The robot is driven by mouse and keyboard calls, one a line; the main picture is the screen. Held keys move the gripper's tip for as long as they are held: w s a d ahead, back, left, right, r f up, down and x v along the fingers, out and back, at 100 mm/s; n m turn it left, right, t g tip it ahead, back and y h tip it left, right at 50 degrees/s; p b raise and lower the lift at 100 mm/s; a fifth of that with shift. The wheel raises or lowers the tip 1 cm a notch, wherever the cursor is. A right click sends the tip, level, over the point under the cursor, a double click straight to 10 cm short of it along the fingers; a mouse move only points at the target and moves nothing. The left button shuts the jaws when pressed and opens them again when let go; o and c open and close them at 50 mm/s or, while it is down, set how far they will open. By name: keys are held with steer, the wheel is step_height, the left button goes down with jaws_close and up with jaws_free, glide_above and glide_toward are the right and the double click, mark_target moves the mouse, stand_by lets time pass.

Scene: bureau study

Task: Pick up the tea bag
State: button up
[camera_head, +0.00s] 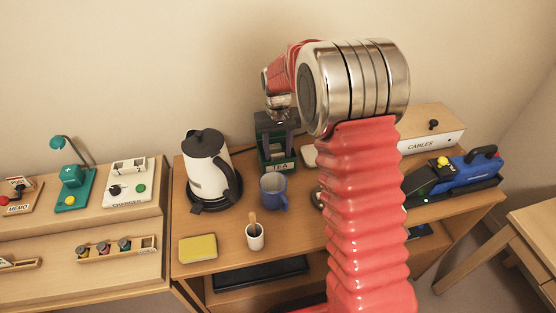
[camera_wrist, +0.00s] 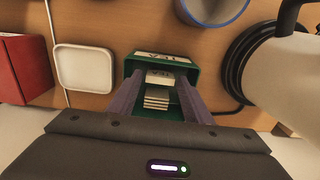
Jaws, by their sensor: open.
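The tea bags show in the wrist view as a small pale stack (camera_wrist: 157,100) inside the green box marked TEA (camera_wrist: 185,68). The box (camera_head: 268,168) stands at the back of the desk in the head view. My gripper (camera_wrist: 158,92) is open. Its two grey fingers reach down over the box, one on each side of the stack, with a gap between them. I cannot tell whether either finger touches a bag. In the head view my gripper (camera_head: 281,120) is at the top of the box, partly hiding its inside.
The white kettle (camera_head: 207,168) stands on its base left of the box, and the blue mug (camera_head: 273,193) stands in front. A white square dish (camera_wrist: 85,68) lies beside the box. A small white cup (camera_head: 255,238) and a yellow sponge-like block (camera_head: 198,248) are nearer the front edge.

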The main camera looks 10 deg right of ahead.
mark_target(278, 154)
steer(key=shift+f, duration=1.75)
steer(key=c, duration=0.8)
